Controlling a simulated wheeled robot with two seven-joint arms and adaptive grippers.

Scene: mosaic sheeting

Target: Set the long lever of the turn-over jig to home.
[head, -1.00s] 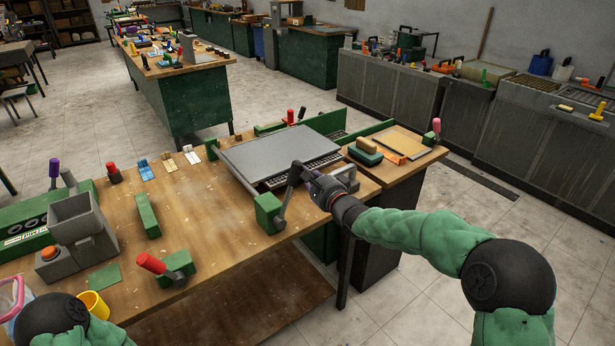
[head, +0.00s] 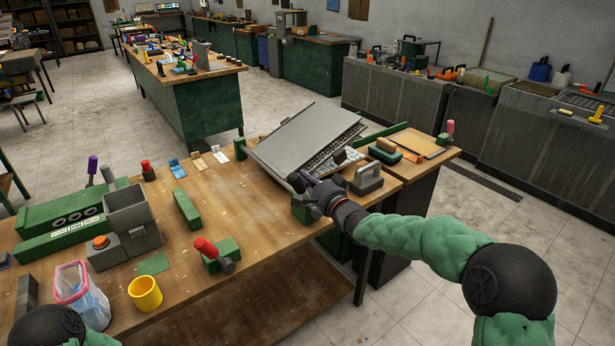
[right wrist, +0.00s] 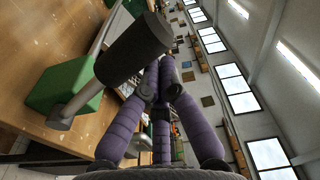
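The turn-over jig has a grey plate (head: 300,140) that stands tilted over a dark slatted bed (head: 335,150), at the far right of the bench. The long lever's dark cylindrical handle (right wrist: 135,48) shows large in the right wrist view, on a metal rod from a green block (right wrist: 65,88). In the head view my right gripper (head: 308,186) is at the lever, by the plate's near corner. Its purple fingers (right wrist: 158,75) converge behind the handle and look shut, with nothing seen between them; the handle hides the tips, so contact is unclear. My left gripper is out of view.
A grey block with a handle (head: 368,178) stands close right of my right gripper. The middle of the bench (head: 235,200) is mostly clear.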

